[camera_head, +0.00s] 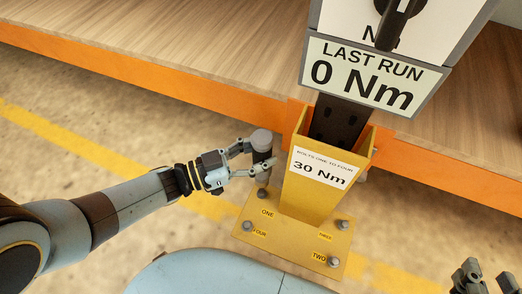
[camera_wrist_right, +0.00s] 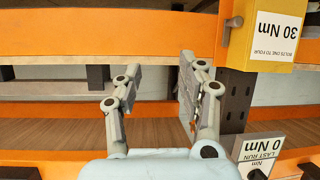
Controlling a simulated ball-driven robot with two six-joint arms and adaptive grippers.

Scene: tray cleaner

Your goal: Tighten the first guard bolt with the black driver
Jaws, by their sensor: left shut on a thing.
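My left gripper (camera_head: 256,165) is shut around the upright black driver (camera_head: 264,158), which has a round grey top. The driver's lower end is at or just above the bolt by the label ONE (camera_head: 262,194); I cannot tell whether they touch. The yellow guard (camera_head: 310,195) stands to the right of the driver, with a label reading "BOLTS ONE TO FOUR 30 Nm". Its base plate also has bolts by FOUR (camera_head: 246,226), THREE (camera_head: 344,225) and TWO (camera_head: 333,262). My right gripper (camera_head: 482,280) is open and empty at the lower right; its spread fingers show in the right wrist view (camera_wrist_right: 155,85).
A sign (camera_head: 366,76) above the guard reads "LAST RUN 0 Nm", under a panel with a black dial (camera_head: 392,22). A wooden bench with an orange edge (camera_head: 160,84) runs behind the guard. The floor left of the guard is clear, with a yellow line.

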